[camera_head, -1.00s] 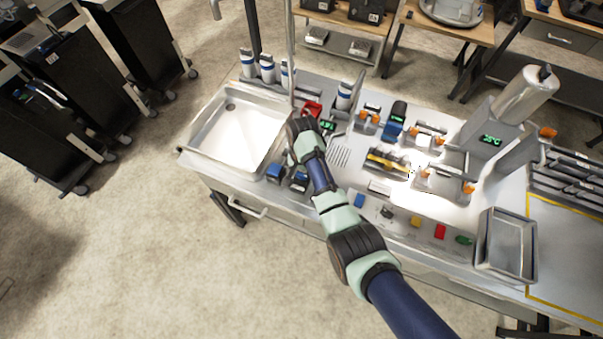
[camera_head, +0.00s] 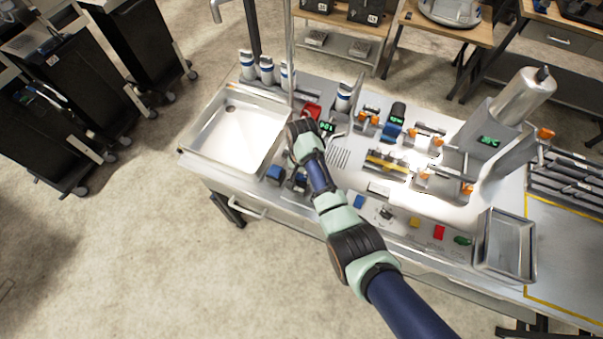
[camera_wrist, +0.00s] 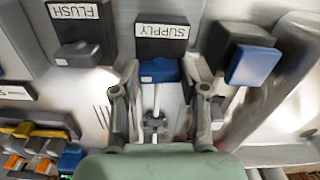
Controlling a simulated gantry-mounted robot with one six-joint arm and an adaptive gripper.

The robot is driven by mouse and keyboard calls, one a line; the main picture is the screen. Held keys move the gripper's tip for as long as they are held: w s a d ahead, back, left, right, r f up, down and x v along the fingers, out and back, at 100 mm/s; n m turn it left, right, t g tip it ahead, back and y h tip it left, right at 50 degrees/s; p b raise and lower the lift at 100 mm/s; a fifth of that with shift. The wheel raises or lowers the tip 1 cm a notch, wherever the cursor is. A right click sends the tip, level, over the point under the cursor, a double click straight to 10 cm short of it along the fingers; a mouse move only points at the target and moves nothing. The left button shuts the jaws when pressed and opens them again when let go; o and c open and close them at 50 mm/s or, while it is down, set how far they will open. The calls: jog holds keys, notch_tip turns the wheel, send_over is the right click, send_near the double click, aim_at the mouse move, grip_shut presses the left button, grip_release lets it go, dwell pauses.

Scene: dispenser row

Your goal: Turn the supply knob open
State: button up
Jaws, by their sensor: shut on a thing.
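The supply knob (camera_wrist: 160,70) is a blue-faced handle below a black plate with the SUPPLY label (camera_wrist: 162,31) in the wrist view. My gripper (camera_wrist: 160,84) has its two grey fingers on either side of this knob and is closed on it. The lower part of the knob's mount is partly hidden by the fingers. In the head view, my arm's end reaches over the counter beside the steel basin, and the arm hides the fingertips and the knob between them.
The dark FLUSH knob (camera_wrist: 78,54) is to the left of the supply knob in the wrist view. Another blue-faced block (camera_wrist: 252,66) stands close on the right. The steel basin (camera_head: 190,148), a red object (camera_head: 312,110) and a small green-lit display (camera_head: 327,127) are around my arm.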

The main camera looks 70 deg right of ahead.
jog(key=n+p, duration=0.2)
jog(key=n, duration=0.2)
jog(key=shift+r, duration=0.15)
jog(key=n+p, duration=0.1)
jog(key=n, duration=0.3)
jog(key=shift+n, duration=0.4)
jog(key=n+p, duration=0.1)
jog(key=n, duration=0.3)
jog(key=shift+n, duration=0.3)
jog(key=shift+n+p, duration=0.3)
jog(key=shift+n, duration=1.6)
jog(key=o, duration=1.1)
jog(key=shift+o, duration=0.2)
notch_tip(320, 180, up, 12)
